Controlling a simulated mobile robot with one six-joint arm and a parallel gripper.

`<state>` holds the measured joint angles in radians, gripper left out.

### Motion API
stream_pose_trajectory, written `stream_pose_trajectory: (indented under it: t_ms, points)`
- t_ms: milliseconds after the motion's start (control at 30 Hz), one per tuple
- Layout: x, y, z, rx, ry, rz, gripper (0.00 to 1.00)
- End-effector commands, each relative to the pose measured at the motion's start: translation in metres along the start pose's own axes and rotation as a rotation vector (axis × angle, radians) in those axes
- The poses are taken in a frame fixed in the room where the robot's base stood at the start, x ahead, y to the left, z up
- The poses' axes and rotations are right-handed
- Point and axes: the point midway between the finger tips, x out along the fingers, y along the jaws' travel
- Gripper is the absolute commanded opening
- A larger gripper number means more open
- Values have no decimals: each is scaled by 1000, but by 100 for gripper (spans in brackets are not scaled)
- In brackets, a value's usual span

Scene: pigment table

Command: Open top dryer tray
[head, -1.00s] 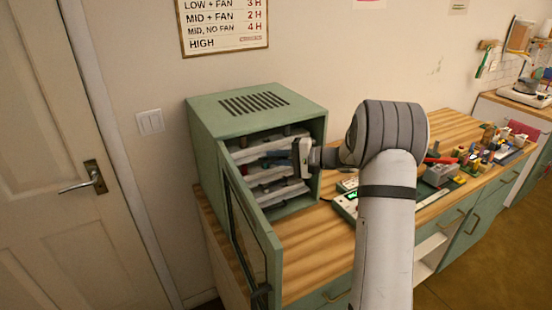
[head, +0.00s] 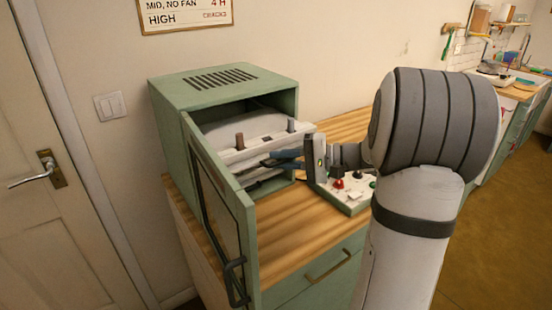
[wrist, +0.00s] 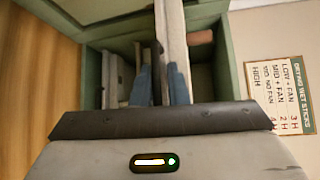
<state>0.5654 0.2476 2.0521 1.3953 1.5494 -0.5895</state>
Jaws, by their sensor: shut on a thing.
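The green dryer (head: 225,92) stands on the wooden counter with its glazed door (head: 222,215) swung open toward the front left. The exact grip spot is partly hidden.
A lower tray (head: 268,182) sits under the top one, inside the dryer. A control box (head: 345,190) with knobs stands on the counter (head: 290,230) right of the dryer. The open door bounds the space on the left. The floor at right is clear.

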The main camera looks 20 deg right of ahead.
Motion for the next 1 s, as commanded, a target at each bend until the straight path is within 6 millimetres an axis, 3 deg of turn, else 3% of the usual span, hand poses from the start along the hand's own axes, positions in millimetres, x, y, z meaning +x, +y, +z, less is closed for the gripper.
stream_pose_trajectory:
  t_ms: [33,400,433,600,867,1000]
  points:
    - [-1,9,1,14,1,12,0]
    - [-1,9,2,15,-2,12,0]
    - [-1,9,2,15,-2,12,16]
    - [-1,7,2,11,-2,11,30]
    - [-2,4,2,5,-2,7,30]
    - [-12,4,1,3,1,6,30]
